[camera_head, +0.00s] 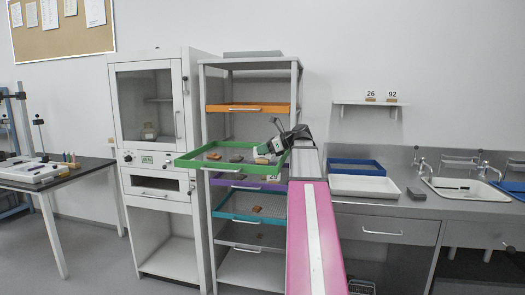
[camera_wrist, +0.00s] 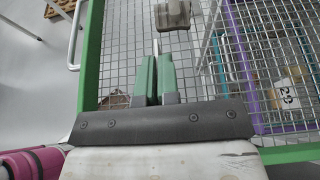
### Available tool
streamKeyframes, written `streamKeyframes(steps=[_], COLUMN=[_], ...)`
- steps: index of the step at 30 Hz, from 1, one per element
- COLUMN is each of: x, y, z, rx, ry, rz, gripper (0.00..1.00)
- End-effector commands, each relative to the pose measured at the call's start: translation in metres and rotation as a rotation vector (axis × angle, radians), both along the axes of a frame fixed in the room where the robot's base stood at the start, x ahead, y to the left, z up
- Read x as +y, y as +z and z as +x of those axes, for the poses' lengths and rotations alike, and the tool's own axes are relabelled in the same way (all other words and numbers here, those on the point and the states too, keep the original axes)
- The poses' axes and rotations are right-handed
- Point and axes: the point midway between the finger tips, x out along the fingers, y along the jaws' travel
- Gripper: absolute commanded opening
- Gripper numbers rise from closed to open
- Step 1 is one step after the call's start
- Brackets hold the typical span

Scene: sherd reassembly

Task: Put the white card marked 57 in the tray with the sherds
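The green tray (camera_head: 225,168) is pulled out from the rack and has a wire-mesh floor; its green rim also shows in the wrist view (camera_wrist: 92,55). Brown-grey sherds lie in it (camera_head: 236,158), one ahead of my fingers (camera_wrist: 173,14). My gripper (camera_head: 268,149) is over the tray's right part. Its green fingers (camera_wrist: 157,75) are nearly together, with a thin white edge (camera_wrist: 155,46) between them, which looks like a card seen edge-on. A white patch (camera_head: 262,160) shows below the fingers in the head view. No number on it is readable.
An orange tray (camera_head: 248,107) is above; purple, teal and grey trays are below. A numbered card (camera_wrist: 288,94), perhaps 29, shows through the mesh. Cards 26 (camera_head: 370,95) and 92 (camera_head: 391,95) stand on the wall shelf. Blue and white trays lie on the counter at right.

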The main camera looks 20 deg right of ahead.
Motion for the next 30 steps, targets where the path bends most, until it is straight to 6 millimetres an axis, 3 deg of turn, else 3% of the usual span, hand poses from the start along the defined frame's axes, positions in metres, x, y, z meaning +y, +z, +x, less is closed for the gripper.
streamKeyframes(steps=[8,11,22,30], x=[0.000,0.000,-0.001,-0.034], y=[-0.002,-0.001,0.002,0.018], z=[0.000,0.000,0.000,-0.022], rx=[0.000,-0.001,-0.001,-0.003], ry=[0.000,-0.001,-0.001,-0.003], rz=[0.000,-0.001,-0.001,-0.001], gripper=[0.00,0.28,0.28,0.28])
